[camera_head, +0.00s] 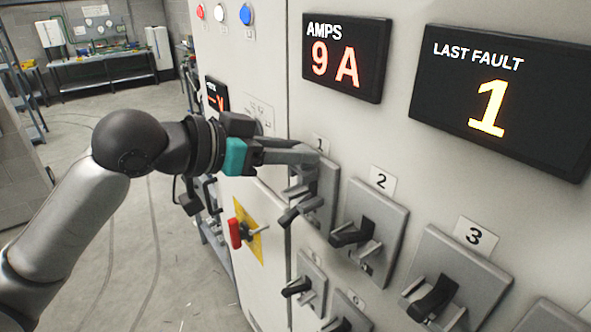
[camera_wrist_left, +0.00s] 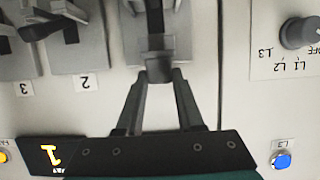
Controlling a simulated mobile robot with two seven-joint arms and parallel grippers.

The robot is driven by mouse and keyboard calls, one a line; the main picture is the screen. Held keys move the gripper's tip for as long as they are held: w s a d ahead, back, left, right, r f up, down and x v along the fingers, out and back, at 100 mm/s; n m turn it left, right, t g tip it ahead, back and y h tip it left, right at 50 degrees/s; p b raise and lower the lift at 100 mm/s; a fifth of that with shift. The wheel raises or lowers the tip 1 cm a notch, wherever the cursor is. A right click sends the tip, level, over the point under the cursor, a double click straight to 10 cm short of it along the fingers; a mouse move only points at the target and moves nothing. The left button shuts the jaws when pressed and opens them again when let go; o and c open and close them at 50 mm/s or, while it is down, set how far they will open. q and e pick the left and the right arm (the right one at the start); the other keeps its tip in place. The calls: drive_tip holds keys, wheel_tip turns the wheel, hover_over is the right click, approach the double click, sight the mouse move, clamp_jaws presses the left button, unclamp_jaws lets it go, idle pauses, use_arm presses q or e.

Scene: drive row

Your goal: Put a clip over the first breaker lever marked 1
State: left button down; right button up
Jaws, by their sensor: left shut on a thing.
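The first breaker, under the label 1 (camera_head: 320,144), has a grey plate and a black lever (camera_head: 301,211) that points down and toward me. My left gripper (camera_head: 314,157) is at the top of this plate, above the lever. In the left wrist view my left gripper (camera_wrist_left: 159,76) is shut on a small dark grey piece, apparently the clip (camera_wrist_left: 157,50). The clip lies in line with the lever (camera_wrist_left: 154,15). I cannot tell whether it touches or covers the lever. My right gripper is not in view.
Breakers 2 (camera_head: 352,234) and 3 (camera_head: 434,298) stand to the right, with more below. A red handle (camera_head: 236,233) on a yellow plate sticks out at lower left. Displays (camera_head: 345,55) are above. Open floor lies left of the cabinet.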

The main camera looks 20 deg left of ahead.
sight(294, 172)
use_arm(q)
wheel_tip(294, 172, down, 3)
drive_tip(key=shift+r, duration=0.2)
drive_tip(key=shift+w+d+f, duration=0.1)
drive_tip(key=shift+d+f, duration=0.05)
drive_tip(key=shift+f, duration=0.35)
drive_tip(key=shift+w, duration=0.1)
drive_tip(key=shift+f, duration=0.15)
drive_tip(key=c, duration=0.5)
unclamp_jaws()
drive_tip(key=shift+c, duration=0.2)
